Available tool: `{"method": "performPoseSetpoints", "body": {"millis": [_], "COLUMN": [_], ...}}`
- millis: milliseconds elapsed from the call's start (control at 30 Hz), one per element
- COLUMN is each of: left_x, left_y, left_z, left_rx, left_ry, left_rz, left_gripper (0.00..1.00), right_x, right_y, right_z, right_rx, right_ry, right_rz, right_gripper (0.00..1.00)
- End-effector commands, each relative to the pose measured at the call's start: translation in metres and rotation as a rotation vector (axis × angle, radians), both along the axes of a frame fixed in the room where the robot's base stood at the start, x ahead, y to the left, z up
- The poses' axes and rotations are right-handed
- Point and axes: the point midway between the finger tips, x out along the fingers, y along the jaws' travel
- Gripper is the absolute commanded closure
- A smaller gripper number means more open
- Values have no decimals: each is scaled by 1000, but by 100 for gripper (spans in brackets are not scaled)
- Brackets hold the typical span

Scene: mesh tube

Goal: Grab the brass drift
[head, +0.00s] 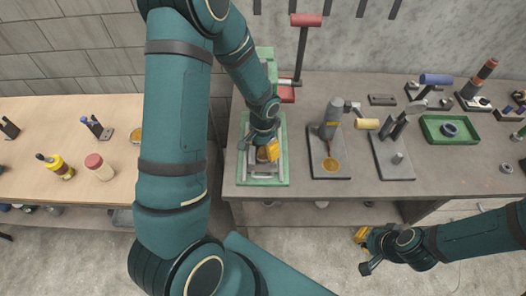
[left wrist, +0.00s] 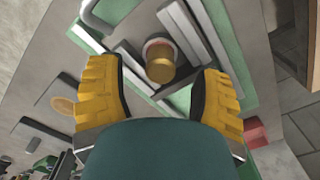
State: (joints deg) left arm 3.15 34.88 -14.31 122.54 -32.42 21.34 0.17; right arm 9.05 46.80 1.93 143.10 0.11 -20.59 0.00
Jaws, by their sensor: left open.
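The brass drift (left wrist: 160,62), a short brass cylinder with a pale collar, stands in a green tray with grey rails in the left wrist view. My left gripper (left wrist: 157,72) is open, its yellow fingers on either side of the drift with gaps showing. In the head view my left gripper (head: 268,152) is low over the green tray (head: 284,176) and mostly hides the drift. My right gripper (head: 363,250) hangs in front of the bench, away from the tray; its finger opening is too small to judge.
A red-handled press (head: 300,50) stands behind the tray. A grey device on a dark plate (head: 343,170) is just right of it. More tools and a green bin (head: 428,136) are further right. A wooden table (head: 30,150) with bottles is at left.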

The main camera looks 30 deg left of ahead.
Motion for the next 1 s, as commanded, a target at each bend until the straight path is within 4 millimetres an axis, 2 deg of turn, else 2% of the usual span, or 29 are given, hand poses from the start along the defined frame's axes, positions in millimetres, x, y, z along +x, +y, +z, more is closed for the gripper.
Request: {"method": "performPoseSetpoints", "body": {"millis": [100,367,400,567,600,1000], "left_x": [0,0,0,0,0,1], "left_y": [0,1,1,1,1,0], "left_z": [-12,-14,-14,-14,-14,-10], "left_rx": [1,0,0,0,0,0], "left_ry": [2,-1,-1,-1,-1,-2], "left_rz": [1,2,2,1,1,1], "left_gripper": [35,35,40,96,100,100], "right_x": [0,0,0,0,0,0], "right_y": [0,0,0,0,0,0], "right_z": [0,0,0,0,0,0], "right_rx": [0,0,0,0,0,0], "right_ry": [0,0,0,0,0,0], "right_rz": [0,0,0,0,0,0], "right_gripper": [100,100,100,100,100,100]}}
